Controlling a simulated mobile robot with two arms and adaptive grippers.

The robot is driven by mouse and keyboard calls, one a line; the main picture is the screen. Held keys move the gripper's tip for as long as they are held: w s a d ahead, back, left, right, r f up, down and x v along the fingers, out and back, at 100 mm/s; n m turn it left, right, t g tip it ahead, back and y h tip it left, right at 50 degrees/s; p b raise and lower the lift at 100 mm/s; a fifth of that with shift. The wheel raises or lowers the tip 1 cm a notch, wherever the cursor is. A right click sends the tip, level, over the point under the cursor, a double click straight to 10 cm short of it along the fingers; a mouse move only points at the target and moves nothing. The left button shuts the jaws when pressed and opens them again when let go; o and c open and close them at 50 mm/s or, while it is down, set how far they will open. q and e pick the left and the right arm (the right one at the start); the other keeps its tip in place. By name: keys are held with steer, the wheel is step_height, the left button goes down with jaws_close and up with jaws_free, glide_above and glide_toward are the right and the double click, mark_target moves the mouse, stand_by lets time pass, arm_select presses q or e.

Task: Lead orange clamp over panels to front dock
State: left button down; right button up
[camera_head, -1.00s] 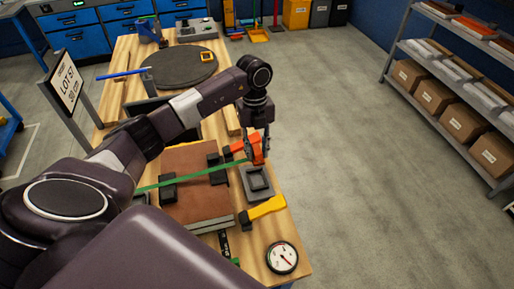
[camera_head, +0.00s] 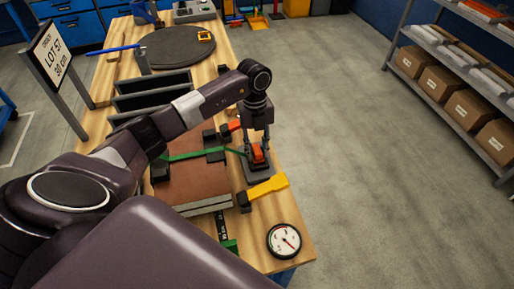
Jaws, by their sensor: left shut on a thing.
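My left gripper (camera_head: 257,150) points down at the table's right edge and is shut on the orange clamp (camera_head: 257,154). The clamp is at the grey square dock (camera_head: 258,175), low over it or in it; I cannot tell whether they touch. A green strap (camera_head: 200,154) runs from the left across the brown panel (camera_head: 195,182) toward the clamp. Black blocks (camera_head: 216,156) stand along the panel's edge. My left arm hides part of the panels. My right gripper is not in view.
A yellow-handled clamp (camera_head: 267,188) lies just in front of the dock, and a round gauge (camera_head: 284,240) sits at the near corner. Another orange piece (camera_head: 232,127) lies behind my gripper. A dark round plate (camera_head: 178,47) is farther back. The floor at right is clear.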

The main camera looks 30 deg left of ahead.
arm_select(q)
steer(key=shift+f, duration=0.15)
steer(key=c, duration=1.5)
jaws_free()
step_height(320, 180, up, 12)
steer(key=a, duration=0.1)
steer(key=shift+w, duration=0.45)
steer(key=shift+f, duration=0.1)
